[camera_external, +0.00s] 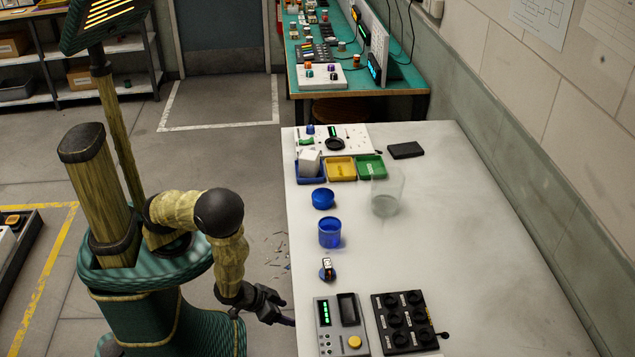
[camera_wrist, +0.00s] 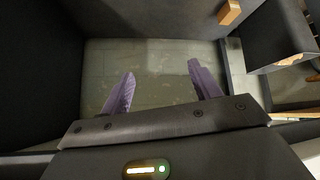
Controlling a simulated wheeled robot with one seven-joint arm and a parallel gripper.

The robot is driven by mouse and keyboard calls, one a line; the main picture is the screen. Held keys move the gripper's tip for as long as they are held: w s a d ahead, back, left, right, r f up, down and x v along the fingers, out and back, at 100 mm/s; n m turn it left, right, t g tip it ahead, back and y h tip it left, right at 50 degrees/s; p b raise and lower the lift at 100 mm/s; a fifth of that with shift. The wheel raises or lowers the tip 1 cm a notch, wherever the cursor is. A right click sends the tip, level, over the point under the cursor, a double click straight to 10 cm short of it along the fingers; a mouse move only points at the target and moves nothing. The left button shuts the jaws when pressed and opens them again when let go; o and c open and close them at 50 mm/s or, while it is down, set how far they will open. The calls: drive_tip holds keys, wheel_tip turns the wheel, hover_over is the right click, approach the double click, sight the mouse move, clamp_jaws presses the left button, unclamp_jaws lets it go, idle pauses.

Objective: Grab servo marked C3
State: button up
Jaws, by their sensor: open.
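My gripper (camera_external: 284,316) is beside the left edge of the white bench, near the grey device. In the wrist view my gripper (camera_wrist: 161,72) is open, with two purple fingers apart and nothing between them. No marking C3 can be read in either view. A small dark and white part with an orange tint (camera_external: 327,267) stands on a blue round base on the bench, beyond my gripper; it may be a servo, but I cannot tell. A small orange-brown block (camera_wrist: 229,12) shows at the top right of the wrist view; I cannot identify it.
On the white bench (camera_external: 480,250) are a grey device with a yellow knob (camera_external: 340,326), a black panel with several round knobs (camera_external: 404,320), a blue cup (camera_external: 330,232), a clear container (camera_external: 387,190), and blue, yellow and green trays (camera_external: 340,168). The bench's right side is clear.

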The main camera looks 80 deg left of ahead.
drive_tip(key=s+d+r+m+t+h+p, duration=0.1)
drive_tip(key=r+t+p, duration=0.3)
drive_tip(key=r+p, duration=0.6)
drive_tip(key=s+r+m+t+p, duration=0.3)
drive_tip(key=s+r+t+p, duration=0.1)
drive_tip(key=r+p, duration=0.6)
wheel_tip(320, 180, up, 3)
drive_tip(key=shift+d+r+h+p, duration=0.2)
drive_tip(key=shift+d+h+p, duration=0.15)
drive_tip(key=shift+h, duration=0.05)
drive_tip(key=b, duration=0.3)
approach(328, 263)
drive_tip(key=w, duration=0.4)
drive_tip(key=shift+w+d+f, duration=0.15)
drive_tip(key=shift+d+f, duration=0.15)
drive_tip(key=shift+w+f, duration=0.1)
drive_tip(key=shift+w, duration=0.1)
drive_tip(key=w, duration=0.1)
drive_tip(key=w+f+p, duration=0.1)
drive_tip(key=w, duration=0.1)
drive_tip(key=w+p, duration=0.1)
drive_tip(key=w, duration=0.1)
drive_tip(key=shift+a+f, duration=0.25)
